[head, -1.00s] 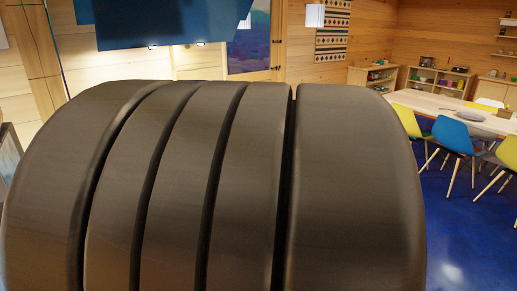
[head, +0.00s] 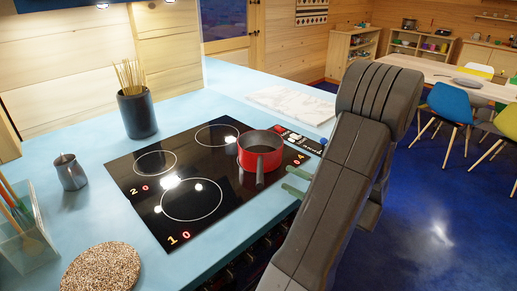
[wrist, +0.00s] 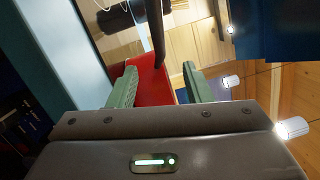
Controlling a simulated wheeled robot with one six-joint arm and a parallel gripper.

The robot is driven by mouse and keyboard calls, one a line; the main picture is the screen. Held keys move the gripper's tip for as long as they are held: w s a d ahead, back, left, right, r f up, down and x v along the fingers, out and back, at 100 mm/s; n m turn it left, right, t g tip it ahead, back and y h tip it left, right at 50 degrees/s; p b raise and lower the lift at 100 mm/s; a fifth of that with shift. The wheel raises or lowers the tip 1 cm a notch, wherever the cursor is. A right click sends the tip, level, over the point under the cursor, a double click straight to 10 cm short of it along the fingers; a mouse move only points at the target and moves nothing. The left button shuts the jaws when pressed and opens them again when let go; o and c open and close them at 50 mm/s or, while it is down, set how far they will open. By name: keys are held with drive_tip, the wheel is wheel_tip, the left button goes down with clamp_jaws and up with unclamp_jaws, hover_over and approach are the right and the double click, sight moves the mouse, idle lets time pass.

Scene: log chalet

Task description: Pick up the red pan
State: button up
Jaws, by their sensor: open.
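In the wrist view the red pan (wrist: 152,88) shows between and beyond the two fingers of my gripper (wrist: 160,68), with the dark handle (wrist: 157,35) above. I cannot tell whether a finger touches the pan.
A dark utensil cup (head: 137,115) and a metal jug (head: 70,173) stand on the blue counter (head: 90,150). A white marble board (head: 290,105) lies behind the pan. A speckled round mat (head: 100,270) lies at front left. A dining table with chairs stands far right.

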sight(255, 160)
drive_tip(key=shift+w, duration=0.35)
drive_tip(key=p+x, duration=0.1)
drive_tip(key=x, duration=0.6)
drive_tip(key=shift+a+r+p, duration=0.1)
drive_tip(key=shift+r+p, duration=0.05)
drive_tip(key=shift+p, duration=0.25)
drive_tip(key=shift+f+p+x, duration=0.15)
drive_tip(key=shift+p+x, duration=0.4)
drive_tip(key=shift+x, duration=1)
drive_tip(key=shift+f+p+x, duration=0.1)
drive_tip(key=shift+p+x, duration=0.4)
drive_tip(key=shift+x, duration=1.05)
clamp_jaws()
